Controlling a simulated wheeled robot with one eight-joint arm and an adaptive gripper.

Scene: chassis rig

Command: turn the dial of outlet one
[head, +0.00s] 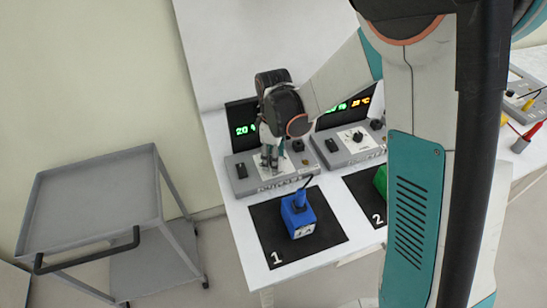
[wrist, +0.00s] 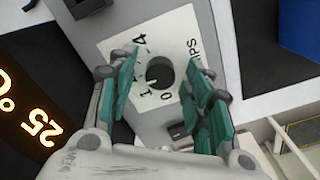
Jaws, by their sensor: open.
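The outlet one panel (head: 246,187) is a grey sloped box at the back left of the white table, behind mat 1. Its dial (wrist: 159,73) is a round black knob on a white plate (wrist: 112,45) marked with numbers, among them 0, 1 and 4. My gripper (head: 270,164) points down over this panel and hides the dial in the head view. In the wrist view my gripper (wrist: 164,76) is open, with one teal finger on each side of the dial. Gaps show between the knob and both fingers. I cannot tell how far down the fingertips reach.
A black display behind the panel shows orange "25 °C" (wrist: 28,122) and green digits (head: 243,129). A blue device (head: 298,217) stands on black mat 1 (head: 268,231). A second panel (head: 347,151) and a green device (head: 380,181) are to the right. A grey cart (head: 95,190) stands left.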

